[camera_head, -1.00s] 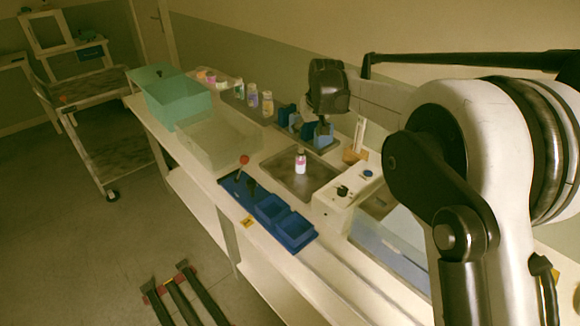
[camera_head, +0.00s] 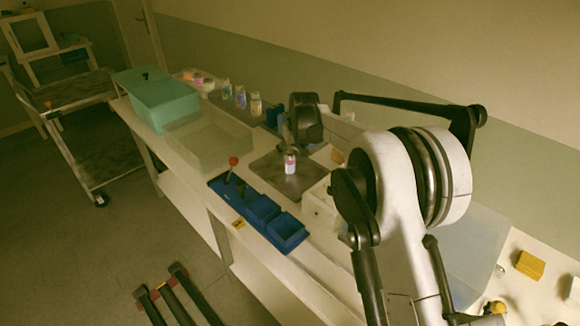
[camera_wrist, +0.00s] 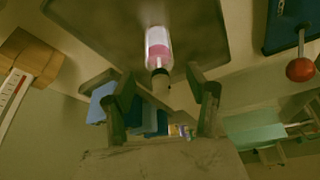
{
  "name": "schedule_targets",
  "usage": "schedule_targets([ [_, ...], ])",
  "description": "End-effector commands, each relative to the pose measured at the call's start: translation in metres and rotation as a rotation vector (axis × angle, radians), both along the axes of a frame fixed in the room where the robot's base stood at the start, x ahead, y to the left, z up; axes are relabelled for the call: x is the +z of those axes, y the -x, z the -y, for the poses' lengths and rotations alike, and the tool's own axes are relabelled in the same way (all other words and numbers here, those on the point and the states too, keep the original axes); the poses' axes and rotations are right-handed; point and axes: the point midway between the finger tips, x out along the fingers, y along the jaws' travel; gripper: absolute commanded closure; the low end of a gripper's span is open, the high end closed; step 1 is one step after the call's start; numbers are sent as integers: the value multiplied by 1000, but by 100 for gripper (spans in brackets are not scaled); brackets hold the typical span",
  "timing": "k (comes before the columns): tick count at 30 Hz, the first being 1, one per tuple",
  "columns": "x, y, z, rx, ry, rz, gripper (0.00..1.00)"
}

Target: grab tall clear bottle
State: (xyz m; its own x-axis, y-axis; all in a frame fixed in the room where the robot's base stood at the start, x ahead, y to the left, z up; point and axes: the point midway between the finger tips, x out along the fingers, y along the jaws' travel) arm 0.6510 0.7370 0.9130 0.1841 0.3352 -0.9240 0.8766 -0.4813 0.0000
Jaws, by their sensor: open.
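A small clear bottle (camera_head: 290,163) with a pink band and dark cap stands upright on a grey metal tray (camera_head: 268,183). In the wrist view the same bottle (camera_wrist: 158,45) appears upside down, its cap towards my gripper (camera_wrist: 162,84). The two fingers are apart with nothing between them; the bottle is just beyond the fingertips. In the head view my gripper (camera_head: 292,140) is just above and behind the bottle, its fingers partly hard to make out. More bottles (camera_head: 240,97) stand in a row at the back; I cannot tell which is tallest.
A blue tray (camera_head: 262,208) with square cups and a red-knobbed stick (camera_head: 233,162) lies in front of the metal tray. A clear bin (camera_head: 208,143) and a green bin (camera_head: 165,102) stand to the left. A white box (camera_head: 320,205) is close on the right.

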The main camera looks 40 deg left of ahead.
Motion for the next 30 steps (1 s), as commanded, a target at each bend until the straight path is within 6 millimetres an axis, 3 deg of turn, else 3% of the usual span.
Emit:
schedule_targets([
  [6,-16,-3,-6,0,0,0,48],
  [14,-18,-3,-6,0,0,0,48],
  [25,-18,-3,-6,0,0,0,97],
  [30,-17,-3,-6,0,0,0,100],
])
